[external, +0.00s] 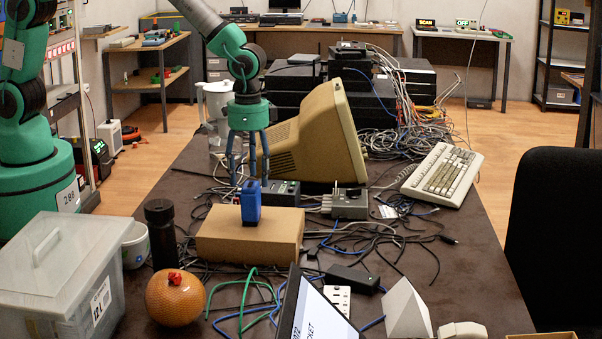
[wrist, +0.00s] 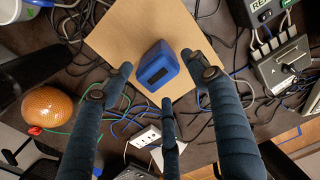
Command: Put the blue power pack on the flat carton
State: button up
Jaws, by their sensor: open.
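The blue power pack (external: 251,202) stands upright on top of the flat carton (external: 230,235), a plain brown box on the dark table. In the wrist view the power pack (wrist: 157,66) rests near the lower edge of the carton's top (wrist: 135,28), with carton around it on most sides. My gripper (external: 249,172) is above the power pack, pointing down. In the wrist view its fingers (wrist: 160,88) are spread apart around the power pack, with gaps between, and hold nothing. The power pack's underside is hidden.
A tilted beige monitor (external: 320,135) and a keyboard (external: 442,175) stand behind and right. An orange ball-like object (external: 174,298), a dark bottle (external: 161,233) and a clear lidded bin (external: 60,280) are at the left. Loose cables (external: 380,240) surround the carton.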

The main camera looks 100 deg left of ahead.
jog(key=shift+r+p, duration=0.35)
jog(key=shift+r, duration=2.35)
jog(key=shift+r, duration=0.1)
jog(key=shift+s+r, duration=0.1)
jog(key=shift+r, duration=0.25)
jog(key=s+a+r+t, duration=0.1)
jog(key=s+r, duration=0.7)
jog(key=r, duration=0.2)
jog(key=s+a+r+t, duration=0.2)
jog(key=s+r, duration=0.5)
jog(key=r, duration=0.4)
jog(key=s+r+t, duration=0.1)
jog(key=s+r, duration=0.2)
jog(key=s, duration=0.9)
jog(key=s+a+r+t, duration=0.1)
jog(key=s+r, duration=0.2)
jog(key=s, duration=0.9)
jog(key=shift+a+r+t, duration=0.2)
jog(key=shift+t, duration=0.1)
